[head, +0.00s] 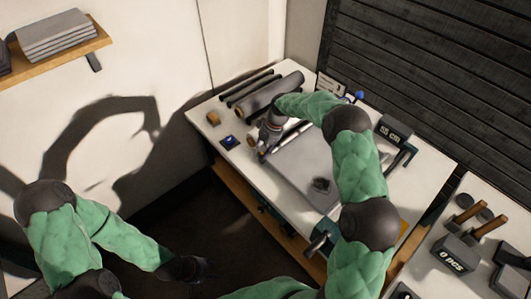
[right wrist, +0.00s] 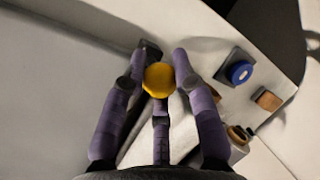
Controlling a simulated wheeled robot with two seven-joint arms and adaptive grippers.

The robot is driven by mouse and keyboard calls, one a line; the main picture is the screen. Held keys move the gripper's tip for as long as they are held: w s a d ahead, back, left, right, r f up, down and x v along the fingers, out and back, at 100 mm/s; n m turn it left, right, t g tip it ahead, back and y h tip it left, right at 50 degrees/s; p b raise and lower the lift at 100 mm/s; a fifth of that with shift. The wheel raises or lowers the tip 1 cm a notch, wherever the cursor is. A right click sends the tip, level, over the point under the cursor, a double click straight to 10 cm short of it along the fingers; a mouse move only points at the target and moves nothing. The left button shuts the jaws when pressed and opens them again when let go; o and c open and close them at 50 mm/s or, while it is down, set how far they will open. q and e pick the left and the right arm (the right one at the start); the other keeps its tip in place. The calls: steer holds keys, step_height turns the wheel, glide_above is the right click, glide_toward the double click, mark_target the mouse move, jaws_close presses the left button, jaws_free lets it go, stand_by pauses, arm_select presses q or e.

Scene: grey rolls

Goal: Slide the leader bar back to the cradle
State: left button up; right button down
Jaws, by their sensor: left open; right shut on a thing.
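My right gripper (head: 264,148) is at the left edge of the grey sheet (head: 305,165) on the white table. In the right wrist view its purple fingers (right wrist: 160,88) close around a round yellow knob (right wrist: 158,79), which appears to belong to the leader bar. A pale bar (head: 292,133), likely the leader bar, runs from the gripper toward my right forearm, which hides part of it. A grey roll (head: 275,93) lies behind; I cannot make out the cradle clearly. My left gripper (head: 198,268) is open and empty, low over the dark floor, away from the table.
A blue button on a dark base (head: 229,142) and a wooden block (head: 213,118) stand near the table's left edge. A display box (head: 391,129) stands right. Wooden-handled tools (head: 467,213) lie on the right-hand table.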

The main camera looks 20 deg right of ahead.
steer(key=shift+w+r, duration=0.1)
steer(key=shift+w, duration=0.05)
steer(key=c, duration=1.3)
jaws_free()
steer(key=shift+a, duration=0.1)
steer(key=o, duration=0.3)
steer(key=shift+w, duration=0.15)
steer(key=shift+o, duration=0.2)
steer(key=v, duration=1.2)
